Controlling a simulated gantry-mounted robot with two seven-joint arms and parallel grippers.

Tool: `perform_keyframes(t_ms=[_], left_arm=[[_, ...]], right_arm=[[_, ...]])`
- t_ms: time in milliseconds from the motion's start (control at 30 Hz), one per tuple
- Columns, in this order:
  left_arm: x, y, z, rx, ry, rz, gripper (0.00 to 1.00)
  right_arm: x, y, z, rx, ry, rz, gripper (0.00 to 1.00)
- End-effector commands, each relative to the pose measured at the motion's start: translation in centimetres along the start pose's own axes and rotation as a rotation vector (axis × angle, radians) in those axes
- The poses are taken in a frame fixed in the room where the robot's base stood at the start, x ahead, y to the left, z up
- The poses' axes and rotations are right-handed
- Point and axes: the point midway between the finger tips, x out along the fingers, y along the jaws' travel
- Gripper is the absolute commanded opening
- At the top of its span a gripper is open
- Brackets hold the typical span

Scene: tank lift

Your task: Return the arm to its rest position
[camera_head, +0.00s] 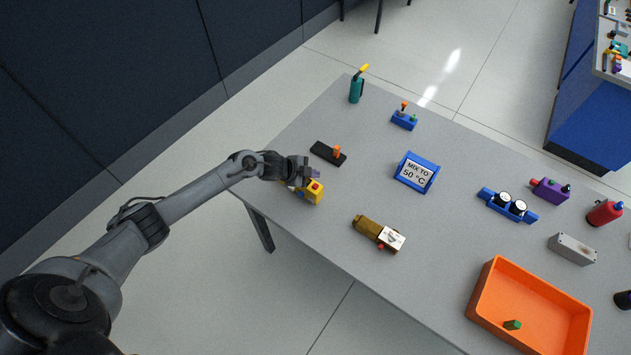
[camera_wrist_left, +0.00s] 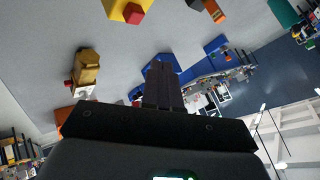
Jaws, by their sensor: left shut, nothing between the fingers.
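My left arm reaches in from the left of the head view to the table's left edge. My left gripper (camera_head: 307,170) is above the table, close to a yellow box with a red button (camera_head: 312,192); I cannot tell whether they touch in the head view. In the left wrist view the gripper's fingers (camera_wrist_left: 163,85) are together with nothing between them, and the yellow box (camera_wrist_left: 128,10) shows apart from them at the top. My right gripper is in neither view.
A black switch base with an orange knob (camera_head: 328,153) lies just behind the gripper. A brown item with a white label (camera_head: 379,234) lies in front. A blue-framed sign (camera_head: 417,172) and an orange tray (camera_head: 481,300) are farther right. Open floor lies left of the table.

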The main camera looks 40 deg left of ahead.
Motion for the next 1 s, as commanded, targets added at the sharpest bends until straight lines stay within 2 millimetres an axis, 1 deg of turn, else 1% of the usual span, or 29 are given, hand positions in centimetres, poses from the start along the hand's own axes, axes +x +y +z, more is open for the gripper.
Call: perform_keyframes(t_ms=[33, 100, 500, 567, 667, 767, 867, 900, 933, 967, 1000], left_arm=[[-0.4, -0.3, -0.3, 0.0, 0.0, 0.0, 0.0], [-0.5, -0.4, -0.4, 0.0, 0.0, 0.0, 0.0], [-0.5, -0.3, -0.3, 0.0, 0.0, 0.001, 0.0], [-0.4, -0.1, -0.2, -0.001, -0.002, 0.003, 0.0], [-0.3, 1.2, 0.5, -0.006, -0.01, 0.02, 0.0], [0.3, 4.4, 1.4, -0.023, -0.018, 0.06, 0.0], [1.0, 9.6, 2.1, -0.058, -0.02, 0.121, 0.0], [1.2, 12.1, 1.9, -0.074, -0.01, 0.149, 0.0], [1.3, 14.2, 1.4, -0.088, 0.002, 0.169, 0.0], [1.3, 16.3, 0.7, -0.102, 0.019, 0.187, 0.0], [1.2, 19.1, -0.7, -0.125, 0.044, 0.206, 0.0]], right_arm=[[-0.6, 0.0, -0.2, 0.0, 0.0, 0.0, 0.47], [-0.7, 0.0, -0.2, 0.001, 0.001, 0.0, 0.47], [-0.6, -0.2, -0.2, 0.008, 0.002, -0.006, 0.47], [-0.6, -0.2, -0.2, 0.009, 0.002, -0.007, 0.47], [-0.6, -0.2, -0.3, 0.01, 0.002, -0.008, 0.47], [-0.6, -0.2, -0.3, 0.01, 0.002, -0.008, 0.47], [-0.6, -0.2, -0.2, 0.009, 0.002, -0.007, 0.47], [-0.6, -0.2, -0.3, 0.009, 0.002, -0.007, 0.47], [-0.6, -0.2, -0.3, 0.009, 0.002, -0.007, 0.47], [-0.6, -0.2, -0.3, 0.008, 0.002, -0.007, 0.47], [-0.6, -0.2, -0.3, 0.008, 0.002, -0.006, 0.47]])
